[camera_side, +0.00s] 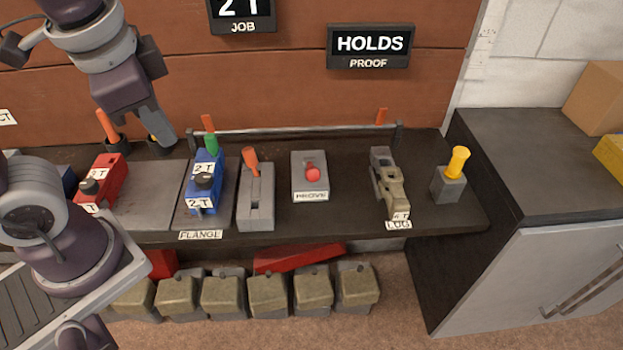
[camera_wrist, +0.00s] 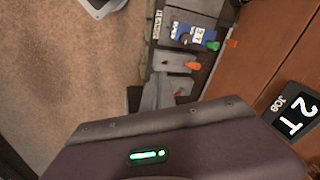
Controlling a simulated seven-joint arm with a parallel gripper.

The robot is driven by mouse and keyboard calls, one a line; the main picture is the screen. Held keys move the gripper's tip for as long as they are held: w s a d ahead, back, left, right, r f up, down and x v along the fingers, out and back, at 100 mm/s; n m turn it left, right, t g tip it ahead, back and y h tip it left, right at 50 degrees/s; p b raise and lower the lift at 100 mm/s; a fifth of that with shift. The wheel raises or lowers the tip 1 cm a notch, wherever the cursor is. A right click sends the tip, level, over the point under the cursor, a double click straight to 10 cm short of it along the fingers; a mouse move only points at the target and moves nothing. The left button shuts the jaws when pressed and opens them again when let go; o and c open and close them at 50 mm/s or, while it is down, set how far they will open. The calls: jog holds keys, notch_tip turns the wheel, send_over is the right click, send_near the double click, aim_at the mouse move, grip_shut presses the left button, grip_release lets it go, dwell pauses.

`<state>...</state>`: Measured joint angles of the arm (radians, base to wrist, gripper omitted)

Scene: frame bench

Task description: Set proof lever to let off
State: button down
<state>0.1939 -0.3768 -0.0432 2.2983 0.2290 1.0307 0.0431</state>
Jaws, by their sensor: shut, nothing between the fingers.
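A grey slotted lever box (camera_side: 256,200) with an orange handle (camera_side: 251,160) stands on the dark bench, and the handle leans to the box's back end. I see no label on it. The orange handle also shows in the wrist view (camera_wrist: 193,65). A sign (camera_side: 369,46) on the wall reads HOLDS above PROOF. A grey plate marked PROVE (camera_side: 310,188) with a red ball knob (camera_side: 313,174) is right of the lever box. My gripper (camera_side: 165,142) is shut and empty, raised at the left near the back of the bench, apart from the lever.
A blue device (camera_side: 206,183) with a green handle (camera_side: 210,146) stands left of the lever box. A red device (camera_side: 103,182) is further left. A grey-tan clamp (camera_side: 388,182) and a yellow-handled lever (camera_side: 458,163) are at the right. A low rail (camera_side: 300,130) runs along the back.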

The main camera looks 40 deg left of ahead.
jog(key=w+d+f+m+g+y, duration=0.1)
jog(key=w+d+f+m+y, duration=0.25)
jog(key=w+m, duration=0.35)
jog(key=m+t+y, duration=0.4)
jog(key=m+y, duration=0.1)
jog(key=m, duration=0.4)
send_near(311, 169)
jog(key=s, duration=0.5)
jog(key=d+f+m+t, duration=0.3)
jog(key=d+f+m, duration=0.1)
jog(key=f, duration=0.4)
jog(key=shift+d, duration=0.5)
jog(key=shift+a, duration=0.1)
jog(key=w+a, duration=0.7)
jog(key=a, duration=0.2)
jog(key=shift+f, duration=0.15)
jog(key=shift+w, duration=0.15)
